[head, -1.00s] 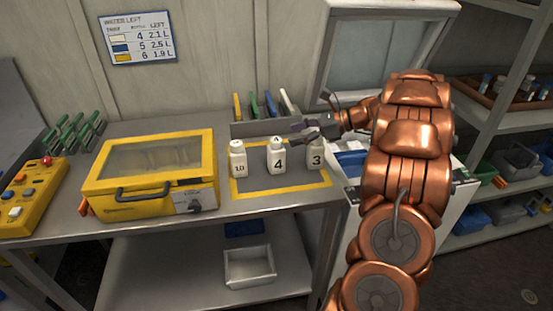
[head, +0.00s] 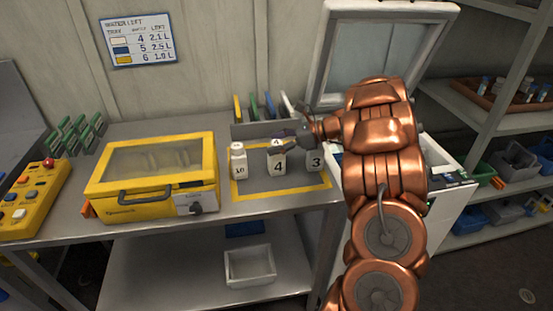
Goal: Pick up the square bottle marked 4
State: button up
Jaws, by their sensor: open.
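The square bottle marked 4 (head: 278,166) is white and stands upright in the yellow-bordered area of the workbench, between two similar bottles. My gripper (head: 281,146) is open and reaches in from the right at the height of the bottle's cap. Its fingers overlap the top right of the bottle in the picture. I cannot tell whether they touch it or stand around it. Part of the bottle's cap and shoulder is hidden by the gripper.
A white bottle marked 10 (head: 239,165) stands close on the left and one marked 3 (head: 315,163) close on the right, partly covered by my arm. A yellow case (head: 150,180) is further left. A grey rack (head: 250,130) with coloured items stands behind.

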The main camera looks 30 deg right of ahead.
jog(key=shift+c, duration=0.2)
grip_shut()
dwell(0.3)
